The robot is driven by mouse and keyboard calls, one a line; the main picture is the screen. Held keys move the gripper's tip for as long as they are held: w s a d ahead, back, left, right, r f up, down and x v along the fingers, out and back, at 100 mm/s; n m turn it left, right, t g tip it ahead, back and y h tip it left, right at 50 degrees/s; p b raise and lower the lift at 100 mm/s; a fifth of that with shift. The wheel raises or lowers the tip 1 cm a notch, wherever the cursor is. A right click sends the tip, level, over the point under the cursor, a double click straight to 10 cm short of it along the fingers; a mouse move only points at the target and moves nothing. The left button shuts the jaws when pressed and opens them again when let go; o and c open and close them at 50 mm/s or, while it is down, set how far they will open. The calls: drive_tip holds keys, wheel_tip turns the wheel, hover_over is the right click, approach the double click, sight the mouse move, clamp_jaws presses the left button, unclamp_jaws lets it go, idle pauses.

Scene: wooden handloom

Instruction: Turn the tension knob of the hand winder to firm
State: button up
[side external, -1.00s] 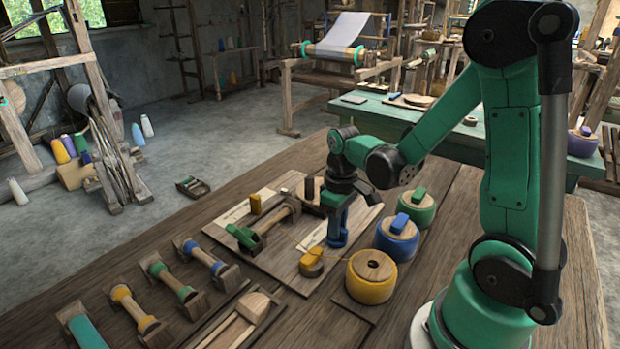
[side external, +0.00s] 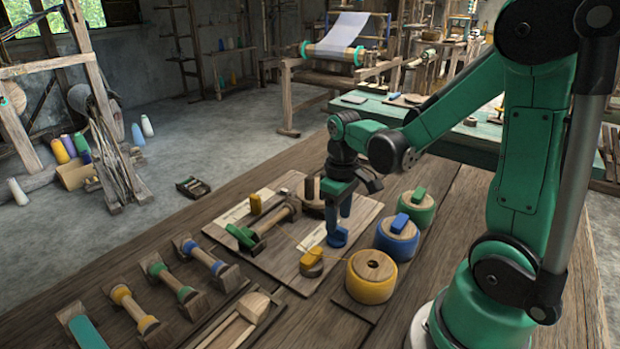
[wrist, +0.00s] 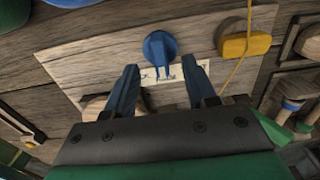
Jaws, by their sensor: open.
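The blue tension knob (side external: 338,238) sits on the wooden board of the hand winder (side external: 285,270). In the wrist view the round knob (wrist: 160,46) has a raised bar pointing down the picture, toward a pale marked strip (wrist: 182,74). The writing is too small to read. My gripper (side external: 339,218) is above the knob, with its blue fingers pointing down. In the wrist view my gripper (wrist: 162,82) is open, with one finger either side of the knob's line and nothing between them. Contact with the knob does not show.
A yellow block (side external: 312,258) with a thread is near the knob. Yellow (side external: 370,290), blue (side external: 382,243) and green (side external: 426,216) spools stand to the right. A green-ended spindle (side external: 243,236) lies left on the board. Several bobbins fill the table's left front.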

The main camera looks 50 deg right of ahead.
drive_tip(key=shift+r, duration=1.65)
drive_tip(key=a+r+t, duration=0.5)
drive_tip(key=a+t, duration=0.2)
drive_tip(key=a, duration=0.2)
drive_tip(key=shift+w+a, duration=0.25)
drive_tip(key=shift+a, duration=0.15)
